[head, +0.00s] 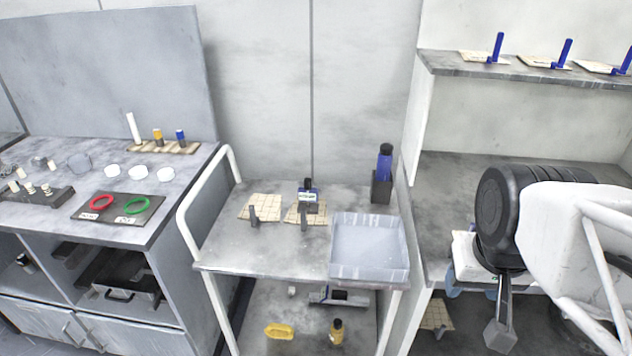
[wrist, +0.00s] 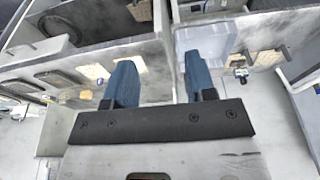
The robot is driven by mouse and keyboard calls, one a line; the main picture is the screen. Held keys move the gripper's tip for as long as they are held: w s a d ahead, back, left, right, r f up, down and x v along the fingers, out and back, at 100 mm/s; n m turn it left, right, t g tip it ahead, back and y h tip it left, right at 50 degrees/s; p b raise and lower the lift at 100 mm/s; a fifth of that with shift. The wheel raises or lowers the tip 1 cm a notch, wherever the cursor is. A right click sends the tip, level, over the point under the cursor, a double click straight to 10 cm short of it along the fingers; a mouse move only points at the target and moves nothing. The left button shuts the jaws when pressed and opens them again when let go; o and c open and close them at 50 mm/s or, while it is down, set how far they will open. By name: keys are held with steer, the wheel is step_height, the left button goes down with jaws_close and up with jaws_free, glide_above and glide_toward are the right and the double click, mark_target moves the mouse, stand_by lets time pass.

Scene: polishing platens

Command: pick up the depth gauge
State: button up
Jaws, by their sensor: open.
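A small dark device with a blue body and a pale greenish display, which looks like the depth gauge (head: 308,196), stands on the cart top behind a cream gridded pad. In the wrist view a small device with a pale face (wrist: 238,63), probably the same one, shows to the right of my fingers. My gripper (wrist: 160,78) has two blue fingers set wide apart with nothing between them. It is well away from the gauge; in the head view my arm is at the right, over the right bench.
The cart top (head: 222,238) also holds gridded pads (head: 262,203) with grey posts, a clear-walled tray (head: 370,268) and a blue-topped bottle (head: 385,163) in a dark holder. A white rail (head: 190,235) edges the cart's left. Blue-handled items (head: 497,47) stand on the right shelf.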

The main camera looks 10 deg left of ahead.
steer(key=shift+o, duration=0.4)
steer(key=shift+w, duration=0.1)
steer(key=w+a+f+m+g+y, duration=0.2)
steer(key=w+a+m+y, duration=0.35)
steer(key=w, duration=0.75)
steer(key=w+a+f+m+g+y, duration=0.25)
steer(key=w+a, duration=0.55)
steer(key=w, duration=0.5)
steer(key=m+t+y, duration=0.2)
steer(key=m+y, duration=0.4)
steer(key=m, duration=0.4)
glide_toward(308, 194)
steer(key=w+a+f, duration=0.1)
steer(key=a, duration=0.1)
steer(key=shift+f, duration=0.1)
steer(key=shift+a, duration=0.1)
